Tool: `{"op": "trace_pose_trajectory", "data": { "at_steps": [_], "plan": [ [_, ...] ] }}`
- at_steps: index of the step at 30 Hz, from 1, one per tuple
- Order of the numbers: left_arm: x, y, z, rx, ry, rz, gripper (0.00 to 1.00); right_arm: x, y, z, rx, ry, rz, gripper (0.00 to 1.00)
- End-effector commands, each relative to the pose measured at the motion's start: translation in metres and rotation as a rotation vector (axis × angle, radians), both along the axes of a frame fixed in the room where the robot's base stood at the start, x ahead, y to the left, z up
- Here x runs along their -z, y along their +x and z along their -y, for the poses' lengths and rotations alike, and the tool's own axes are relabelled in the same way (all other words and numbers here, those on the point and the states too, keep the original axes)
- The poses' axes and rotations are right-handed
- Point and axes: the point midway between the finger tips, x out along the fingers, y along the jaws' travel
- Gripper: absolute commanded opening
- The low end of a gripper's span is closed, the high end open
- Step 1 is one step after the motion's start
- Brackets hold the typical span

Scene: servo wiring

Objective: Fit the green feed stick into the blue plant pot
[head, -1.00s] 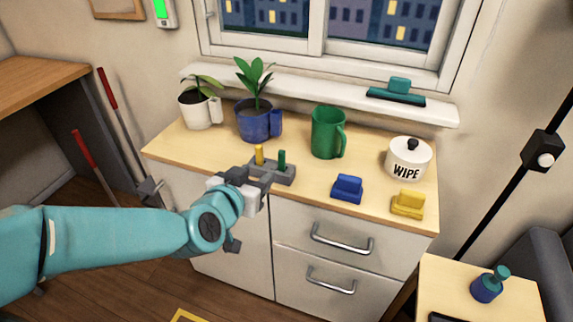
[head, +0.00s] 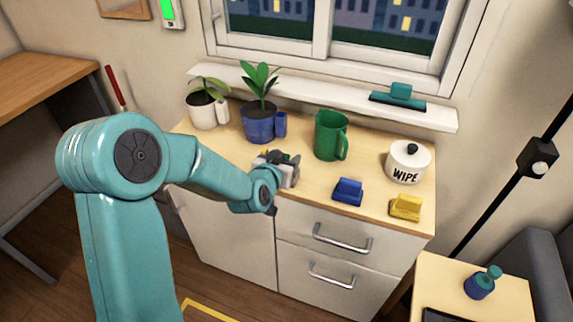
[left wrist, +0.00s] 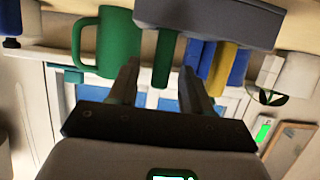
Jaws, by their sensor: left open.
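The green feed stick (left wrist: 163,62) stands in a grey holder (left wrist: 205,22), upside down in the left wrist view. My left gripper (left wrist: 158,72) is open, with one finger on each side of the stick in that view; I cannot tell whether either touches it. In the head view my left gripper (head: 286,160) is over the holder and hides most of it. The blue plant pot (head: 258,127) stands behind on the cabinet top, with a leafy plant and a side sleeve (head: 281,124). My right gripper is not in view.
A yellow stick (left wrist: 221,72) stands beside the green one in the holder. A green mug (head: 331,136) is right of the blue pot, and a white pot (head: 203,112) is left of it. Blue (head: 348,191) and yellow (head: 405,207) blocks and a WIPE jar (head: 407,163) stand further right.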

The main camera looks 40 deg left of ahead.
Motion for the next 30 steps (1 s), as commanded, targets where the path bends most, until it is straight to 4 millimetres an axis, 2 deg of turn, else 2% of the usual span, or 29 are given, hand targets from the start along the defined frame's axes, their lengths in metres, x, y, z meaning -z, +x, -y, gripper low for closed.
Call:
{"op": "trace_pose_trajectory", "data": {
  "at_steps": [3, 10, 12, 14, 15, 25, 30],
  "plan": [
    [0.004, 0.009, -0.002, 0.000, 0.000, 0.000, 0.49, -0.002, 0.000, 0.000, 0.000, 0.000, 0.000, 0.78],
    [0.004, 0.010, -0.003, 0.000, -0.001, 0.000, 0.49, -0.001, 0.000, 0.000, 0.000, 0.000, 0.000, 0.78],
    [0.004, 0.010, -0.003, 0.000, -0.001, 0.000, 0.26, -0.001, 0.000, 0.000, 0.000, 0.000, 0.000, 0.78],
    [0.004, 0.010, -0.003, 0.000, -0.001, 0.000, 0.07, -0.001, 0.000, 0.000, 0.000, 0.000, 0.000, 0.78],
    [0.004, 0.010, -0.003, 0.000, -0.001, 0.000, 0.00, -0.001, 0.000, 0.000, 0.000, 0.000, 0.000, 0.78],
    [0.002, 0.010, -0.003, 0.000, -0.001, 0.001, 0.00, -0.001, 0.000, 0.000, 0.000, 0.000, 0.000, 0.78],
    [-0.014, 0.010, -0.003, -0.001, 0.000, 0.004, 0.00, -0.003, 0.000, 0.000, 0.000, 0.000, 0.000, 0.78]
  ]
}}
